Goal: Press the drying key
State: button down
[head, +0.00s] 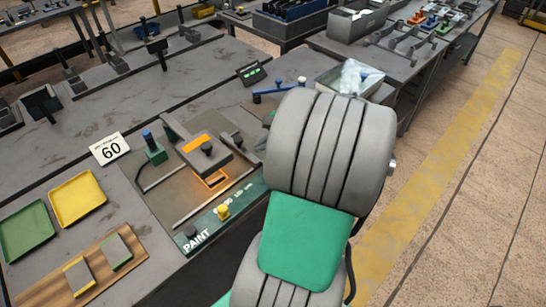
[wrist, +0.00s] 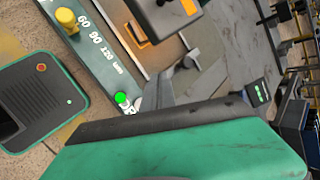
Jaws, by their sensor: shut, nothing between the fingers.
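The green-fronted control panel (head: 220,213) on the bench carries a black button at the PAINT mark and a yellow knob (head: 223,211) beside the numbers 60, 90 and 120. In the wrist view, a bright green round key (wrist: 121,98) sits at the panel's end past those numbers. The white lettering beside it is partly covered, so I cannot read it fully. My gripper (wrist: 145,97) is shut and empty, with its tip close to the green key; I cannot tell whether they touch. My arm hides the gripper and this key in the head view.
A paint station with an orange-lit frame (head: 213,179) stands behind the panel.

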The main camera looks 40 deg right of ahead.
jog(key=d+m, duration=0.1)
jog(key=s+d+m+t, duration=0.1)
jog(key=d+r+m, duration=0.1)
jog(key=d, duration=0.1)
jog(key=shift+s, duration=0.4)
notch_tip(320, 180, down, 6)
jog(key=b, duration=0.7)
jog(key=shift+f, duration=1.35)
jog(key=shift+f, duration=0.1)
jog(key=shift+f, duration=0.3)
